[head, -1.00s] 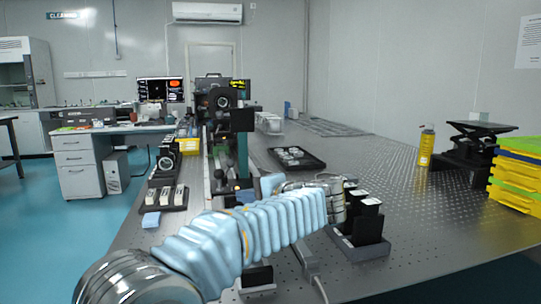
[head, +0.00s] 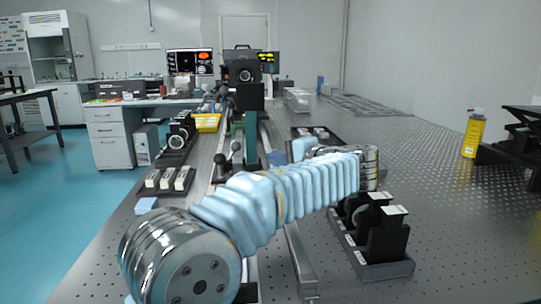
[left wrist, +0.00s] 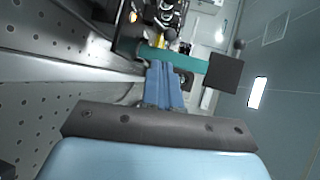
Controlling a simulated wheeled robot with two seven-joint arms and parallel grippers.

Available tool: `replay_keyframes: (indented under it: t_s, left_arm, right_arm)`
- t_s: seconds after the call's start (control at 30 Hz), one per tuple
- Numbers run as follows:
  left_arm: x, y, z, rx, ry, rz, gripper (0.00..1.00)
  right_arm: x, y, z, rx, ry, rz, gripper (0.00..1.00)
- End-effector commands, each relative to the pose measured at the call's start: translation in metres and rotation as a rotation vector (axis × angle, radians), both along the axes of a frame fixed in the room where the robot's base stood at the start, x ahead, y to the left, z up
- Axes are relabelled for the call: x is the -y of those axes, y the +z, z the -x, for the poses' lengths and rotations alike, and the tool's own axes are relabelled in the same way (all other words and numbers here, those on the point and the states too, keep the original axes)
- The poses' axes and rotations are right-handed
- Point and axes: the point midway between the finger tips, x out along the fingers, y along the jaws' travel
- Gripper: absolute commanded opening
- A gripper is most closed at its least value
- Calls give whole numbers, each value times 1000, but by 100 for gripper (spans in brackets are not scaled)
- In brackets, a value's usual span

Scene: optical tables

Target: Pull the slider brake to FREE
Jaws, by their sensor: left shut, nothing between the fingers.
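Levers with dark ball knobs (head: 222,160) stand on the rail left of a teal post (head: 251,138) in the head view. I cannot tell which part is the slider brake, and no FREE marking is legible. My left gripper (head: 278,158) is just right of the post, partly hidden by my sleeved arm. In the left wrist view, its blue fingers (left wrist: 165,84) are shut and empty. The teal post (left wrist: 172,57) crosses just beyond their tips; contact is unclear. A ball knob (left wrist: 238,44) shows beyond a dark square plate (left wrist: 223,72). My right gripper is out of view.
A dark holder with upright black parts (head: 385,240) stands right of my arm. A black tray (head: 328,136) lies behind it, and a yellow bottle (head: 473,135) stands far right. Small white-topped pieces (head: 166,180) line the left edge.

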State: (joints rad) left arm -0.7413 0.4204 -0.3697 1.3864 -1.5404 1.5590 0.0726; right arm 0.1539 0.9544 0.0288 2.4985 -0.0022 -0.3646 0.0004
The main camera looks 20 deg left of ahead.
Motion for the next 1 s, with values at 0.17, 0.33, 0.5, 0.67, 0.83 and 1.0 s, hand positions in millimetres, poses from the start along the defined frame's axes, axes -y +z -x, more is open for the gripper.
replay_keyframes:
  t_s: [0.17, 0.33, 0.5, 0.67, 0.83, 1.0]
  left_arm:
    - [-35, -7, -14, -2, 6, 0, 0]
    - [-67, -14, -28, -2, 4, -1, 0]
    - [-92, -12, -39, -1, 3, 0, 0]
    - [-105, -12, -45, -1, 2, -1, 0]
    - [-109, -12, -47, -1, 0, 0, 0]
    - [-108, -12, -47, -1, 0, 0, 0]
  right_arm:
    - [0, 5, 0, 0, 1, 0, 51]
    - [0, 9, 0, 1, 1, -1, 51]
    - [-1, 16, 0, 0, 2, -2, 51]
    - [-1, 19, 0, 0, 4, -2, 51]
    - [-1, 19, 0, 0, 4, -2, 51]
    - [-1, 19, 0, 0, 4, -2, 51]
